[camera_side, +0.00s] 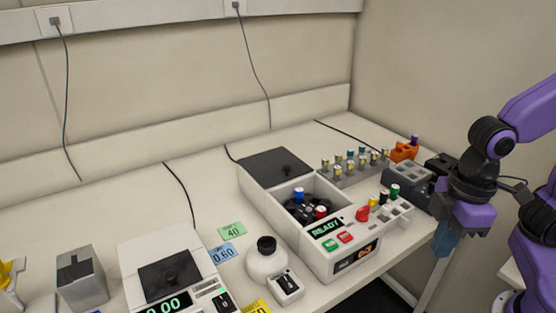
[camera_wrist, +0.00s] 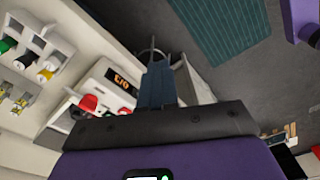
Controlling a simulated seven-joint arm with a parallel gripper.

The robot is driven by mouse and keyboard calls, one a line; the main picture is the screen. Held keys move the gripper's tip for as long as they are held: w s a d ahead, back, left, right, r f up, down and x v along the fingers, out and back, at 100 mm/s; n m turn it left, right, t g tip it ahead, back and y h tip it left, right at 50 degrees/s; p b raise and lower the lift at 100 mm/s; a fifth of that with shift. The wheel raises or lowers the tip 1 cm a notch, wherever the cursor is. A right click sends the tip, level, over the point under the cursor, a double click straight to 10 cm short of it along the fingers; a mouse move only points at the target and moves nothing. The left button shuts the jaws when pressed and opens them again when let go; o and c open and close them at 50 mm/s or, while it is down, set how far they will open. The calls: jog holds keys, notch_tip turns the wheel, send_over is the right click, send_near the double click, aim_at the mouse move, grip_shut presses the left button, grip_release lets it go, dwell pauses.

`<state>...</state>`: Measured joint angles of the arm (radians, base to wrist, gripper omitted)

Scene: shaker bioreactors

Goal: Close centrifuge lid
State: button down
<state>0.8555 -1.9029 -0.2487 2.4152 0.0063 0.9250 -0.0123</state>
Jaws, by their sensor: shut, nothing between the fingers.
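The centrifuge (camera_side: 332,258) is a white box on the bench with a green READY display and an orange display on its front. Its dark lid (camera_side: 262,164), with a small black knob, lies flat over the rear part. The front chamber is open, showing the dark rotor (camera_side: 298,212) with a blue-capped and a red-capped tube. My gripper (camera_side: 444,242) is shut and empty, pointing down right of the centrifuge, beyond the bench edge. In the wrist view its blue fingers (camera_wrist: 156,80) are together, and part of the centrifuge front (camera_wrist: 108,76) shows beside them; the lid is not visible there.
A rack of capped tubes (camera_side: 352,170) and an orange block (camera_side: 404,151) stand behind the centrifuge's right side. A white flask with a black cap (camera_side: 266,262) and a scale (camera_side: 168,270) stand to its left. Cables run along the wall.

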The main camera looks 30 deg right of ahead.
jog(key=w+a+r+m, duration=0.25)
jog(key=w+a, duration=0.35)
jog(key=w, duration=0.4)
notch_tip(320, 180, up, 4)
jog(key=m+t+y, duration=0.1)
jog(key=m+t, duration=0.2)
jog(key=m, duration=0.1)
send_over(275, 171)
jog(key=s, duration=0.1)
jog(key=x, duration=0.8)
jog(key=shift+w+d+f, duration=0.15)
jog(key=shift+f, duration=0.25)
jog(key=shift+d+f, duration=0.1)
jog(key=shift+f, duration=0.1)
jog(key=shift+s+d+f, duration=0.1)
jog(key=shift+s+d, duration=0.15)
jog(key=shift+s, duration=0.3)
jog(key=shift+s+d+f, duration=0.1)
jog(key=shift+s+d, duration=0.15)
jog(key=shift+s, duration=0.35)
jog(key=shift+s+d+f, duration=0.1)
jog(key=shift+s+d, duration=0.15)
jog(key=shift+s, duration=0.3)
